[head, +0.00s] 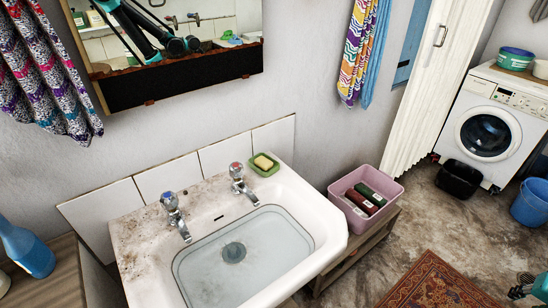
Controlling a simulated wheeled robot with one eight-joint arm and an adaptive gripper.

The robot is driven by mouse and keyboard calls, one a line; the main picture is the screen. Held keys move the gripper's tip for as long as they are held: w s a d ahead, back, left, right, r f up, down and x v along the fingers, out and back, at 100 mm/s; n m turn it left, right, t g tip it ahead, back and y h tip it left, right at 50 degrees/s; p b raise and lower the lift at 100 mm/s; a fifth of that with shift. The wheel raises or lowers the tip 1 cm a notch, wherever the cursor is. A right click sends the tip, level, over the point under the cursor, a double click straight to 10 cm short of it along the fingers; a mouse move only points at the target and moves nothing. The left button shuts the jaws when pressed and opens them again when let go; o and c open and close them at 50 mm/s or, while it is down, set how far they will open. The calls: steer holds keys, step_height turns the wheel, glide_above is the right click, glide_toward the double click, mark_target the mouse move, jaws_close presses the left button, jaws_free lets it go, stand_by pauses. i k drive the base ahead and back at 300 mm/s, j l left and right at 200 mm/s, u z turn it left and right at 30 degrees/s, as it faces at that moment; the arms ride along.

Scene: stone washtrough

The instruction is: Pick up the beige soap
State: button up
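The beige soap (263,162) lies in a small green soap dish (264,165). The dish sits on the back right corner of the white washbasin (325,215), just right of the right-hand tap. What appears to be my gripper (519,288), dark with a teal part behind it, shows small at the lower right edge. It is far from the soap, across the floor side of the basin. It is too small and cut off to show whether its fingers are open or shut.
Two chrome taps (240,184) stand beside the dish and left of it. The basin holds water. A pink crate (390,197) with bottles stands on a wooden stand right of the basin. A mirror (190,90) hangs above. A patterned rug (430,285) lies on the floor.

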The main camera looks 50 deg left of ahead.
mark_target(262, 162)
steer(key=i+u, duration=0.2)
steer(key=u, duration=0.15)
steer(key=i+l+u, duration=0.1)
steer(key=u, duration=0.25)
steer(key=i+l+u, duration=0.2)
steer(key=u, duration=0.15)
steer(key=i, duration=0.1)
